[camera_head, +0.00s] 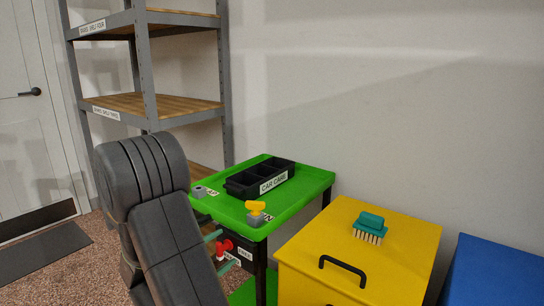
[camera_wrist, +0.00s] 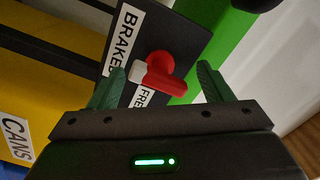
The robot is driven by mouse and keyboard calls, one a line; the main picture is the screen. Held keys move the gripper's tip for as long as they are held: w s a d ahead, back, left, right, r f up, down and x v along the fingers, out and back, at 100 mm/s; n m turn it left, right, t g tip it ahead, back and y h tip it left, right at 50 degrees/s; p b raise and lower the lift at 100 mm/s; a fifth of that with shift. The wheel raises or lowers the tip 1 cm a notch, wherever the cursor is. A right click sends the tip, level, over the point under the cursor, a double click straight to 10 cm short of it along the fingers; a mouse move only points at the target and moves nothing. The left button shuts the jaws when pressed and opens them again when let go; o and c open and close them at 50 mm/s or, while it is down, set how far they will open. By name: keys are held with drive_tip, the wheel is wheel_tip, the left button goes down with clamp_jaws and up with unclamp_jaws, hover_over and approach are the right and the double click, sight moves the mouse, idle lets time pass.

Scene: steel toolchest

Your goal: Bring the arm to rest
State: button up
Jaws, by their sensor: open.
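My arm reaches down in the head view, with its dark links in front of the green cart (camera_head: 315,182). My gripper (camera_wrist: 160,72) shows two green fingers spread apart in the wrist view, with nothing held between them. A red lever (camera_wrist: 165,82) with a white end lies beyond and between the fingers on a dark plate. Its white end lies near the BRAKED label (camera_wrist: 122,40); a second label, partly hidden, reads FRE. The lever (camera_head: 224,246) also shows on the cart's side in the head view, close to my gripper's green fingers. I cannot tell whether they touch it.
A black CAR CARE tray (camera_head: 247,190) and a yellow-topped piece (camera_head: 255,208) sit on the cart. A yellow chest (camera_head: 320,240) carrying a green brush (camera_head: 369,225) stands to the right, beside a blue chest (camera_head: 495,270). Grey shelving (camera_head: 145,70) stands behind.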

drive_tip(key=n+p, duration=0.4)
drive_tip(key=p, duration=0.1)
drive_tip(key=n+p, duration=0.2)
drive_tip(key=p, duration=0.1)
drive_tip(key=shift+r+n, duration=0.3)
drive_tip(key=shift+n, duration=0.1)
drive_tip(key=n+p, duration=0.3)
drive_tip(key=p, duration=0.1)
drive_tip(key=shift+w+a+n, duration=0.1)
drive_tip(key=shift+n, duration=0.2)
drive_tip(key=shift+f+n+p, duration=0.15)
drive_tip(key=shift+n+p, duration=0.25)
drive_tip(key=shift+n, duration=0.1)
